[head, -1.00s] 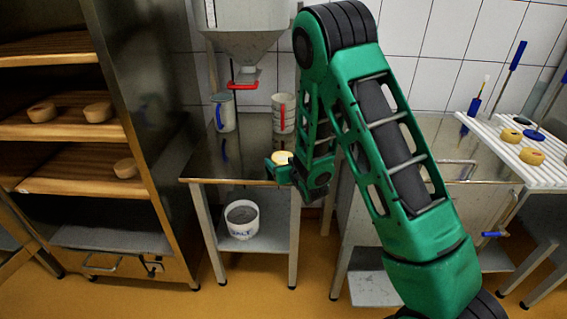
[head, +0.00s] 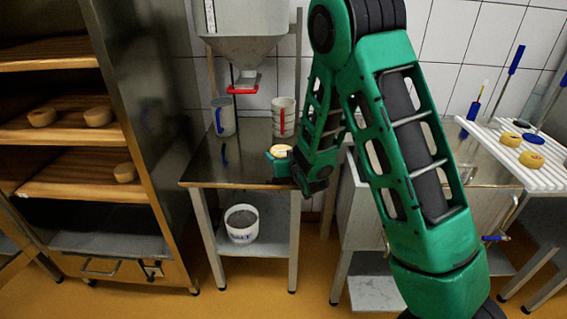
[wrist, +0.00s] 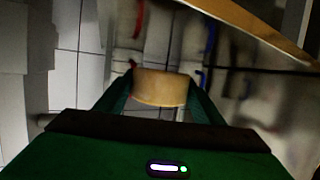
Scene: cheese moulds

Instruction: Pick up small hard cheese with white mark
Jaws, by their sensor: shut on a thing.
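A small round pale-yellow cheese (head: 281,149) is held at the end of my arm, above the metal table under the hopper. My green gripper (head: 283,158) is shut on it. In the wrist view the cheese (wrist: 160,88) sits between the two fingers, which touch its sides. I cannot make out a white mark on it. Its underside is hidden by my gripper in the head view.
The metal table (head: 235,170) also holds two mugs, one with a blue handle (head: 223,116) and one with a red handle (head: 284,117). A hopper hangs above. Shelves with cheeses stand at left.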

